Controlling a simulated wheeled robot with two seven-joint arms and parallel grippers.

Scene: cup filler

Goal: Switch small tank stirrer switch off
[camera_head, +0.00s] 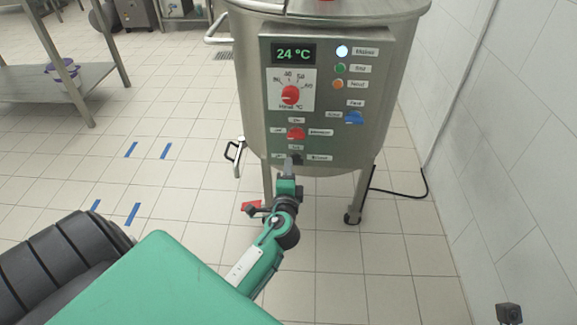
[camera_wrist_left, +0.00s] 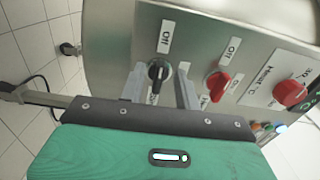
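The steel tank's control panel (camera_head: 325,100) carries a small black stirrer switch (camera_head: 297,159) at its bottom edge, partly hidden by my gripper. In the left wrist view the black knob (camera_wrist_left: 157,72) has an OFF label beside it; another label is partly covered by a finger. A light mark shows on the knob, but I cannot tell for certain which label it points to. My left gripper (camera_head: 288,168) is at the panel's lower edge. In the wrist view its fingers (camera_wrist_left: 160,85) are apart, one on each side of the knob, with visible gaps. My right gripper is not in view.
A red switch (camera_head: 296,132) sits just above the black one. Higher are a red temperature dial (camera_head: 291,95), a blue switch (camera_head: 354,118) and indicator lights. A tank valve handle (camera_head: 236,152) sticks out left.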

